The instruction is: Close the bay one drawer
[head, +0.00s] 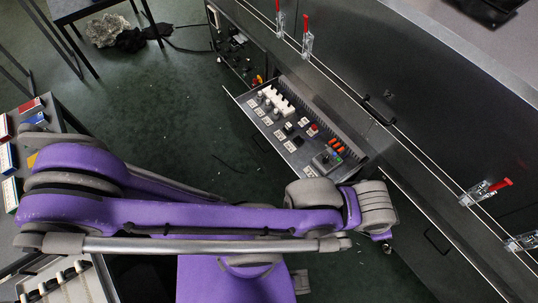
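An open drawer (296,117) sticks out of the long dark machine at the upper middle of the head view. It holds white blocks, small labelled parts, a red button and a grey box, with a slotted strip along its machine side. My purple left arm reaches in from the left, and its grey wrist is just below the drawer's near right end in the picture. Only a small dark part of my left gripper (387,247) shows under the wrist; its fingers are not clear. I see a gap between it and the drawer. My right gripper is not in view.
The dark machine (350,60) runs diagonally down the right side, with red-handled clamps (307,36) and a black handle (378,110). Green floor (190,110) lies open left of the drawer. A table with coloured boxes (30,106) stands at the left.

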